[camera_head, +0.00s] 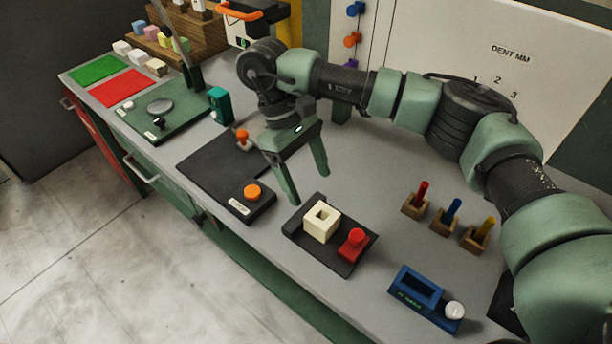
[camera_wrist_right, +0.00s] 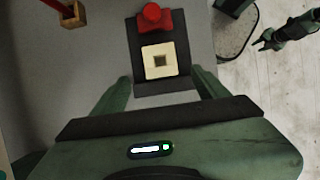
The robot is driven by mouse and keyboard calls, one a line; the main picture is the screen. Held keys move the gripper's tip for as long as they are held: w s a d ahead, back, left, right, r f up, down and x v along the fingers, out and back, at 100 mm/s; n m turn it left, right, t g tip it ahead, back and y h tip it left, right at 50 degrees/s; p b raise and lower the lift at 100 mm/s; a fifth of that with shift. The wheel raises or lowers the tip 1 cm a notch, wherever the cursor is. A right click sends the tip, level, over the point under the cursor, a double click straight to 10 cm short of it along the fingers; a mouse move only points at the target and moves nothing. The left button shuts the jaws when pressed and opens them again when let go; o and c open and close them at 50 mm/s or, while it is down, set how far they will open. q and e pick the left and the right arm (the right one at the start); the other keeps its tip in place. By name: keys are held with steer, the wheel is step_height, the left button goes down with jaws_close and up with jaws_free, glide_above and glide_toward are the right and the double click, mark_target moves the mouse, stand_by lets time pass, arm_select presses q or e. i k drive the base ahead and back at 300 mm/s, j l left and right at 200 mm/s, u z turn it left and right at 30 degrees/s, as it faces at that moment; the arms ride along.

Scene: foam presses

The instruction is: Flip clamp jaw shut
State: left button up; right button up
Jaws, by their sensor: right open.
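A black clamp base (camera_head: 345,262) on the bench carries a cream block with a square hole (camera_head: 322,222) and a red jaw piece with a round knob (camera_head: 353,245). The red piece sits beside the block, with a small gap visible. My right gripper (camera_head: 308,187) is open and empty, pointing down above the bench just behind the cream block. In the right wrist view the cream block (camera_wrist_right: 160,61) appears between the fingers, with the red piece (camera_wrist_right: 153,20) beyond it. What appears to be my left gripper (camera_wrist_right: 282,36) is over the floor; its jaw state is unclear.
A black plate with an orange knob (camera_head: 253,192) lies left of the clamp. Wooden holders with coloured pegs (camera_head: 449,218) and a blue frame fixture (camera_head: 417,290) stand to the right. Green and red mats (camera_head: 122,88) are at the far left. Bare bench shows behind the clamp.

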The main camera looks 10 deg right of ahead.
mark_target(358, 241)
steer(key=k+j, duration=0.15)
steer(key=k, duration=0.35)
steer(key=k+j, duration=0.15)
steer(key=k, duration=0.35)
